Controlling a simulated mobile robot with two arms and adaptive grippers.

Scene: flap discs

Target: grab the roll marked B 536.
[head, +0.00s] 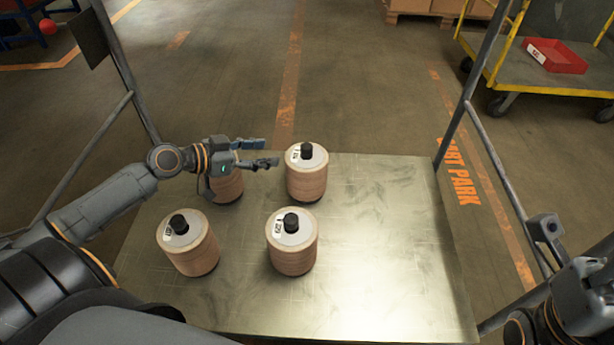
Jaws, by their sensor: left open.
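Several wood-coloured rolls with white tops and black knobs stand upright on a metal platform (370,260). One roll (307,180) is at the back right, one (292,250) at the front right and one (190,248) at the front left. Another roll (228,186) is at the back left, its top mostly hidden by my left gripper (270,153). Small labels show on the tops, but I cannot read which says B 536. My left gripper is open and empty, its fingers pointing right, just left of the back right roll. Part of my right arm shows at the lower right; its fingers are not clear.
Grey rails (475,110) rise on both sides of the platform. The platform's right part is clear. A yellow cart (540,86) with a red tray (556,57) stands at the upper right. Boxes on a pallet (410,8) are at the top.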

